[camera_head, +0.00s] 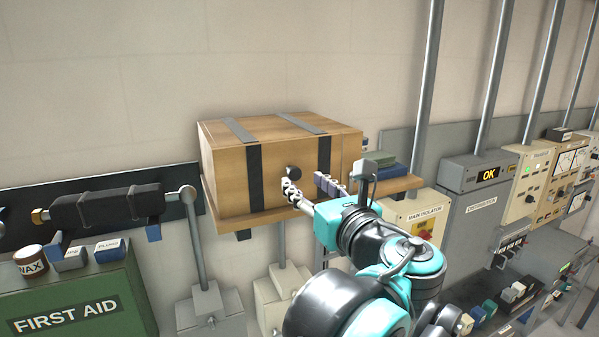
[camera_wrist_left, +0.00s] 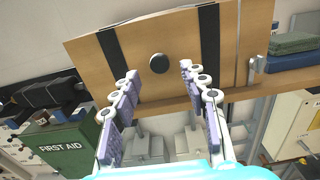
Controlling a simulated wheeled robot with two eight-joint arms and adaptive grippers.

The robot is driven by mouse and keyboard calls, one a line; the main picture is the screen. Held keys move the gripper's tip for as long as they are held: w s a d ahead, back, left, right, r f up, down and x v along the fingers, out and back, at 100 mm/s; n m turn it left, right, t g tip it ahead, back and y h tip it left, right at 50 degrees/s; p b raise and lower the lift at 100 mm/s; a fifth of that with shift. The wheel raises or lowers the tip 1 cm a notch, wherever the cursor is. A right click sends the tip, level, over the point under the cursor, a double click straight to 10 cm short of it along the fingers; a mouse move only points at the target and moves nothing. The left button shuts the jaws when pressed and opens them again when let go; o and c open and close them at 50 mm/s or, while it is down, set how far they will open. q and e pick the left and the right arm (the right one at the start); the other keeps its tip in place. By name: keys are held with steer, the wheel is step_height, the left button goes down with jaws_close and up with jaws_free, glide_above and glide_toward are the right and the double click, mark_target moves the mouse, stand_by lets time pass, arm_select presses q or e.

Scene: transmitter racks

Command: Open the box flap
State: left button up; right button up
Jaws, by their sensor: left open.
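A wooden box (camera_head: 222,169) with dark straps sits on a wall shelf (camera_head: 262,217). Its front panel carries a round black knob (camera_head: 293,172) and looks closed. In the left wrist view the front panel (camera_wrist_left: 122,62) is straight ahead, with the knob (camera_wrist_left: 158,63) in its middle. My left gripper (camera_head: 307,185) is open in front of the panel, near the knob. In the left wrist view its two fingertips (camera_wrist_left: 160,72) stand to either side below the knob, with nothing held between them. Whether they touch the panel is unclear. My right gripper is in neither view.
Grey cabinets (camera_head: 477,215) and pipes line the wall at right. The wall above the box is bare.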

mark_target(297, 176)
arm_select(q)
steer(key=shift+x, duration=1.65)
jaws_close()
steer(key=shift+f, duration=0.1)
